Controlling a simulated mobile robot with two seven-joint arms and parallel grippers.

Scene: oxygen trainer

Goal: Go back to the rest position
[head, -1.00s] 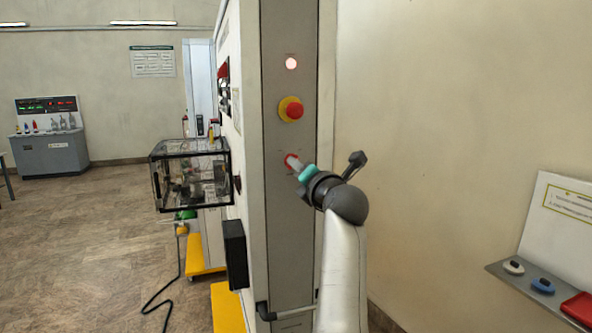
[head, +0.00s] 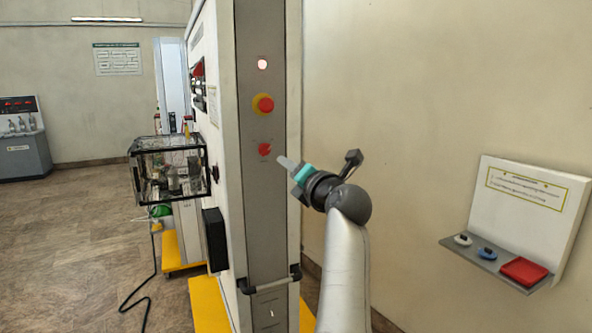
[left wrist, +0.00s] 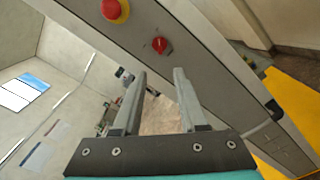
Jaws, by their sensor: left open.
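My left gripper (head: 284,163) is in front of the grey side panel of the tall cabinet (head: 262,200), to the right of a red rotary switch (head: 264,149). In the left wrist view its two fingers (left wrist: 160,85) are apart with nothing between them. The red switch (left wrist: 161,46) shows there beyond the fingertips, clear of them. My right gripper is in neither view.
A red emergency button on a yellow ring (head: 263,105) and a lit lamp (head: 262,64) sit above the switch. A clear box (head: 170,168) juts from the cabinet's left. A small shelf (head: 490,252) with a red block (head: 524,270) is at right. Floor at left is open.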

